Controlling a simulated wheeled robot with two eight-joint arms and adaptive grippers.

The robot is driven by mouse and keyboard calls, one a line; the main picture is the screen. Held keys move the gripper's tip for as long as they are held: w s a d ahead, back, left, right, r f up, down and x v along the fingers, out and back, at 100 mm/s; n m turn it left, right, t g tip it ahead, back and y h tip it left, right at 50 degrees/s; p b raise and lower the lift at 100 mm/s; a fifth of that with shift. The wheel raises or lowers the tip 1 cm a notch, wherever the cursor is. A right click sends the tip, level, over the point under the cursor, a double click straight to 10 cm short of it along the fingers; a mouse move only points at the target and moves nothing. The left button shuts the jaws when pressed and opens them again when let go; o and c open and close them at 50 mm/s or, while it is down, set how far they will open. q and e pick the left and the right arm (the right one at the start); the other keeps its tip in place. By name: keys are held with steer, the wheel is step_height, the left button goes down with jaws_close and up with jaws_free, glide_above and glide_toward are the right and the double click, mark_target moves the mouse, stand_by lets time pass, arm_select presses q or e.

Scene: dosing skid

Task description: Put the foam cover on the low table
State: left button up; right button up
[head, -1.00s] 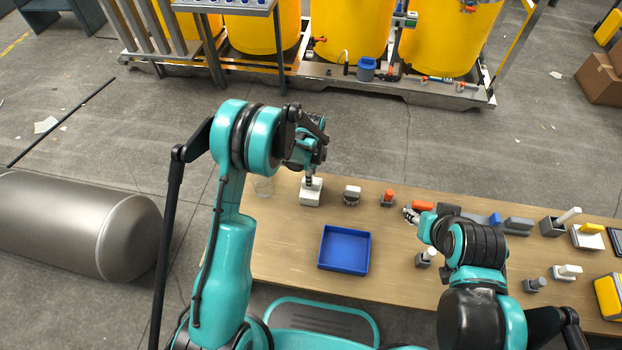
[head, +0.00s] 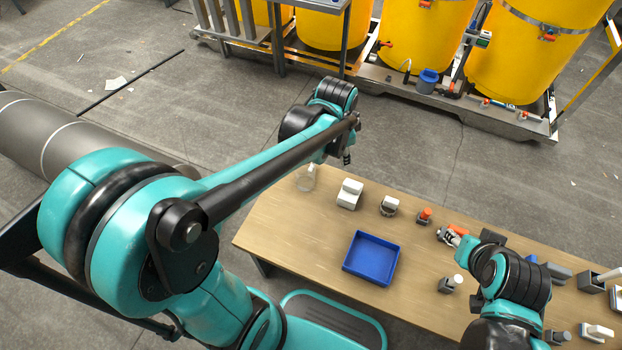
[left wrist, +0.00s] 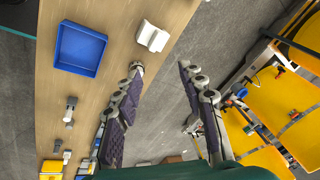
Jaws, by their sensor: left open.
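A white block (head: 349,194) with a stepped top, which I take to be the foam cover, rests on the wooden low table (head: 300,228) near its far left edge. It also shows in the left wrist view (left wrist: 152,36), beyond the fingertips. My left gripper (head: 347,158) hangs past the table's far edge, apart from the block. In the left wrist view my left gripper (left wrist: 160,66) has its fingers spread with nothing between them. My right gripper (head: 449,237) is over the right part of the table near an orange item; its jaws are too small to read.
A blue tray (head: 372,258) lies mid-table, with bare wood to its left. Several small parts crowd the right side. Yellow tanks (head: 420,40) stand beyond open floor.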

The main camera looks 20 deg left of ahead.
arm_select(q)
steer(key=s+a+r+n+t, duration=0.1)
steer(key=s+r+n+t, duration=0.1)
steer(key=s+n, duration=0.2)
steer(key=s+a+r+n+t, duration=0.1)
steer(key=s+n, duration=0.4)
steer(key=s, duration=0.5)
steer(key=shift+s+a+r+n+t, duration=0.2)
steer(key=shift+a+r+n+t, duration=0.1)
steer(key=shift+r+t, duration=0.1)
